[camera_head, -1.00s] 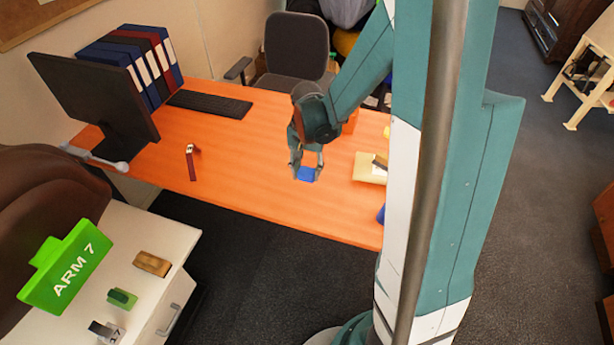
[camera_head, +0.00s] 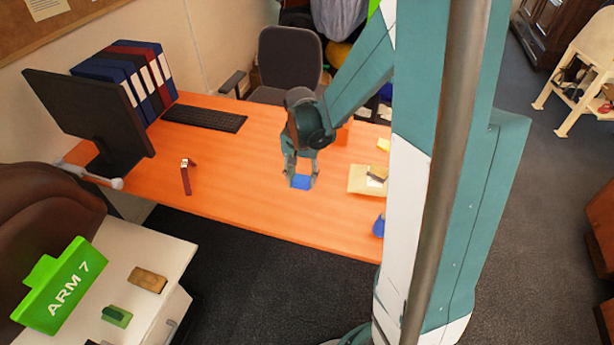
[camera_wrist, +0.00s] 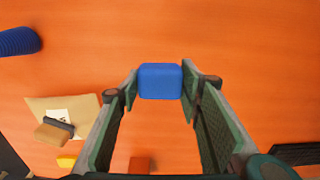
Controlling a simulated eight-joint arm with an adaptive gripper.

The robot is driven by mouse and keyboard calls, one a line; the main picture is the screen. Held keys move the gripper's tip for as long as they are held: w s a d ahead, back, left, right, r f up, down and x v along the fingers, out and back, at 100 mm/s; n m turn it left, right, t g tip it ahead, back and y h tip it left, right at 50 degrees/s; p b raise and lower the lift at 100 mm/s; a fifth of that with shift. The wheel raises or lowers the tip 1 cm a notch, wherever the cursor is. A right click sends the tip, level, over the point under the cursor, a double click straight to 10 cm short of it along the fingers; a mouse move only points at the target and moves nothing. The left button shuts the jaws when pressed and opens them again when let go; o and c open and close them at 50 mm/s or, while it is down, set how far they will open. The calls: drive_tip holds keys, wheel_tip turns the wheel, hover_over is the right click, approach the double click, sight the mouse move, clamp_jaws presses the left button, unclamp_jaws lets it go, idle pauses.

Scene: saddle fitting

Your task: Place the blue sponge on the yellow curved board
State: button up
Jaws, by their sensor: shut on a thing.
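The blue sponge (camera_head: 301,182) is held between the two fingertips of my gripper (camera_head: 300,179), over the orange desk. In the wrist view the sponge (camera_wrist: 160,81) sits between the fingertips (camera_wrist: 160,84), with both fingers against its sides. The pale yellow board (camera_head: 362,180) lies on the desk to the right of my gripper in the head view. In the wrist view the yellow board (camera_wrist: 45,108) is at the left, apart from the sponge. A tan block with a dark part (camera_wrist: 52,130) covers part of it. The board's curve is hard to make out.
A blue ribbed object (camera_wrist: 18,41) is near the board. A small yellow piece (camera_wrist: 67,161) and an orange block (camera_wrist: 139,164) also lie there. A red item (camera_head: 186,177), keyboard (camera_head: 205,118) and monitor (camera_head: 90,115) are at the left. The desk's middle is clear.

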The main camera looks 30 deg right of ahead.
drive_tip(key=shift+d, duration=0.1)
drive_tip(key=w+d+r+p, duration=0.1)
drive_tip(key=w+d, duration=0.2)
drive_tip(key=d, duration=0.9)
drive_tip(key=w+d+p, duration=0.1)
drive_tip(key=w+d, duration=0.2)
drive_tip(key=d, duration=0.9)
drive_tip(key=w+d+r+p, duration=0.1)
drive_tip(key=w+d, duration=0.2)
drive_tip(key=d, duration=0.9)
drive_tip(key=s+d, duration=0.1)
drive_tip(key=d, duration=1.2)
drive_tip(key=shift+s+d+p, duration=0.25)
drive_tip(key=shift+s+p, duration=0.15)
drive_tip(key=shift+p, duration=0.05)
drive_tip(key=shift+f, duration=0.25)
drive_tip(key=shift+f+b, duration=0.35)
drive_tip(key=shift+f, duration=2.65)
drive_tip(key=shift+f, duration=1.9)
drive_tip(key=shift+f+b, duration=0.15)
drive_tip(key=shift+b, duration=0.2)
